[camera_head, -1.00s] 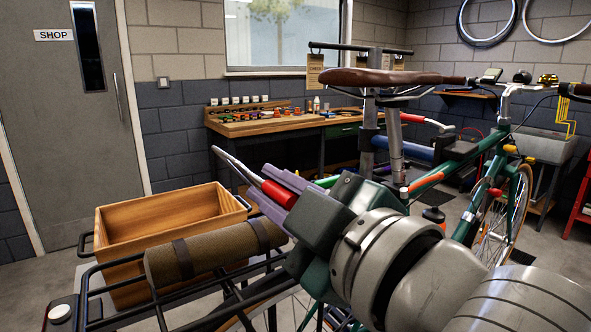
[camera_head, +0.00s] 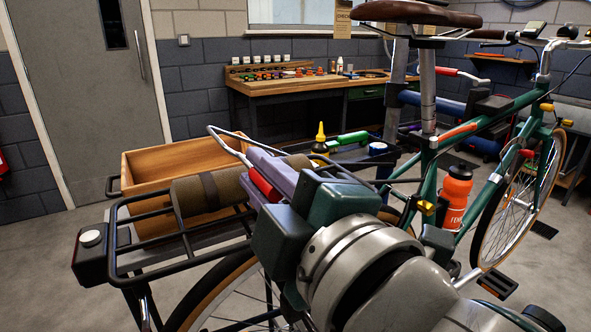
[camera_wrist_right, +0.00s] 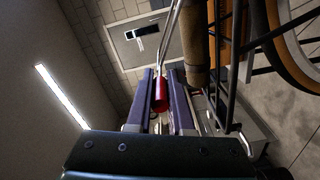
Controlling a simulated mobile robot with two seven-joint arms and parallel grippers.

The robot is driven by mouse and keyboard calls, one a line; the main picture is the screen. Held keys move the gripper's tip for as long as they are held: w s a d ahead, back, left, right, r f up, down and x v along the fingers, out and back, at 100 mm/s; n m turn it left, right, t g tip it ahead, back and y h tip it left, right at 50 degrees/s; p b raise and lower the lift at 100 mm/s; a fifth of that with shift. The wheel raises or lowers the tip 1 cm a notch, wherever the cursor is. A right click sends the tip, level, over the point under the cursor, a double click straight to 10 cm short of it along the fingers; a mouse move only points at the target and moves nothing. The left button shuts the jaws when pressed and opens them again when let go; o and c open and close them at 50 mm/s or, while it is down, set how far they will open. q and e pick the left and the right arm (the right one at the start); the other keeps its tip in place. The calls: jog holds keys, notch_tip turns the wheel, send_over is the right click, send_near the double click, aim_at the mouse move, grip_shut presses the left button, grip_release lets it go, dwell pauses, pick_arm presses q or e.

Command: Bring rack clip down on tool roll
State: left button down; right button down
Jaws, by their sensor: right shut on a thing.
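The rack clip, a bent silver wire bar (camera_head: 228,143) with a red grip (camera_head: 265,186), shows in the head view. My right gripper (camera_head: 268,172) has purple fingers and is shut on the red grip, which also shows between the fingers in the right wrist view (camera_wrist_right: 160,95). The tool roll (camera_head: 208,192) is a brown-olive roll with a dark strap. It lies across the black rear rack (camera_head: 130,265). The clip's wire stands raised and tilted above the roll, apart from it as far as I see. My gripper hides the roll's right part. My left gripper is not in view.
A wooden crate (camera_head: 140,170) stands behind the rack. The bike's saddle (camera_head: 415,12), green frame and orange bottle (camera_head: 456,198) are to the right. A yellow-tipped bottle (camera_head: 320,138) stands behind my gripper. A workbench (camera_head: 300,88) is at the back wall.

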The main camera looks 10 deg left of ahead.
jog(key=c, duration=0.8)
grip_release()
jog(key=v, duration=1)
